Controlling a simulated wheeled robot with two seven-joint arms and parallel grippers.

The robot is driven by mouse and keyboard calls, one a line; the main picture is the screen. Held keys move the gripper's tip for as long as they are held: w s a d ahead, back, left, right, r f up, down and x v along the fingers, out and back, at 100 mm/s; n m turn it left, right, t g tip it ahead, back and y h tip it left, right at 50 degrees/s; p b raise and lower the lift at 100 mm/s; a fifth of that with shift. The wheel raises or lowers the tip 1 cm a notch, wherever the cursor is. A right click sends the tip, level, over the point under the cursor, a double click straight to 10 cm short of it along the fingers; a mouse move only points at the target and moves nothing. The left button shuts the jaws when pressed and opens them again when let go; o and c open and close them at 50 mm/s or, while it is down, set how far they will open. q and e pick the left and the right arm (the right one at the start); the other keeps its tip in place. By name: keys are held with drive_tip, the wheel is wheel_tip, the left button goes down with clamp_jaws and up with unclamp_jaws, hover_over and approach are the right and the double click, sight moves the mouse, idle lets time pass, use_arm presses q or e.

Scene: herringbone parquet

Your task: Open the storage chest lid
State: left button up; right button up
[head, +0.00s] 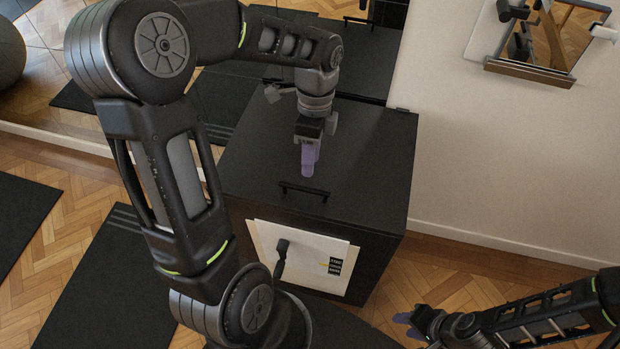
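The storage chest (375,150) is a black box against the wall, and its flat lid looks closed. A dark bar handle (305,191) lies across the lid near its front edge. My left gripper (310,168) points down over the lid, just behind the handle. Its purple fingers overlap in this view, so their gap is hidden, and I cannot tell whether they touch the lid. My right gripper (405,322) is low at the right, in front of the chest and away from it. Its purple fingertips look apart, with nothing between them.
A pale panel (310,249) with a dark upright piece and a label is on the chest's front. Dark mats (110,290) lie on the parquet at left. A mirror stands behind. A wooden-framed item (540,40) hangs on the right wall. Floor right of the chest is clear.

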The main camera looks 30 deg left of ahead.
use_arm(q)
hover_over(309, 181)
drive_tip(key=s+d, duration=0.2)
drive_tip(key=s, duration=0.2)
drive_tip(key=f, duration=0.7)
drive_tip(key=shift+w+d+f, duration=0.1)
drive_tip(key=shift+w+d, duration=0.1)
drive_tip(key=shift+c, duration=0.4)
clamp_jaws()
